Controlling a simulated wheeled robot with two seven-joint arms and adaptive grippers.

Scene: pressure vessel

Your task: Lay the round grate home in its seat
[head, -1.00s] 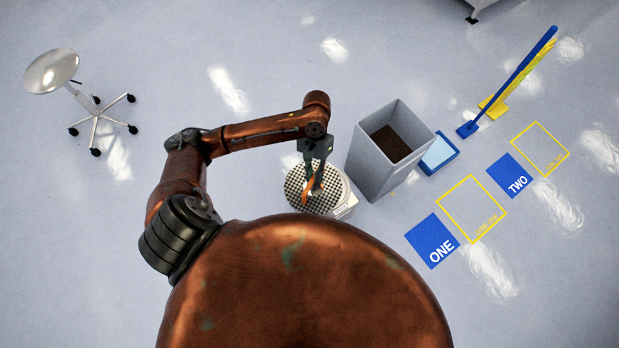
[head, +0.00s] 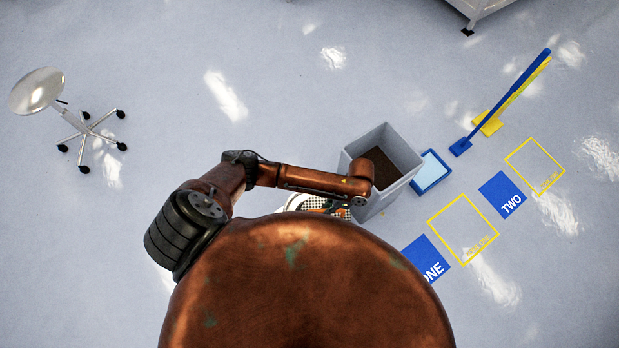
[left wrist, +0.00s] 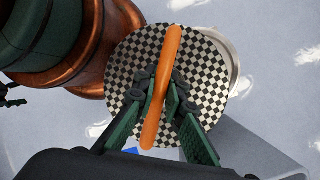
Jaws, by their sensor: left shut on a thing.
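The round grate (left wrist: 205,75) is a black-and-white checkered disc with an orange bar handle (left wrist: 172,45) across it. My left gripper (left wrist: 165,88) is shut on this handle in the left wrist view, with a finger on each side. A pale round body (left wrist: 234,62) shows beyond the grate's right edge, off-centre from it. I cannot tell whether the grate touches it; the seat itself is hidden. In the head view only a slice of the grate (head: 342,212) shows behind my arm, and my left gripper is mostly covered. My right gripper is not in view.
A grey open bin (head: 402,150) stands close on the right of the grate, beside a blue-rimmed tray (head: 432,172). A stool (head: 37,90) stands far left. Floor between is clear.

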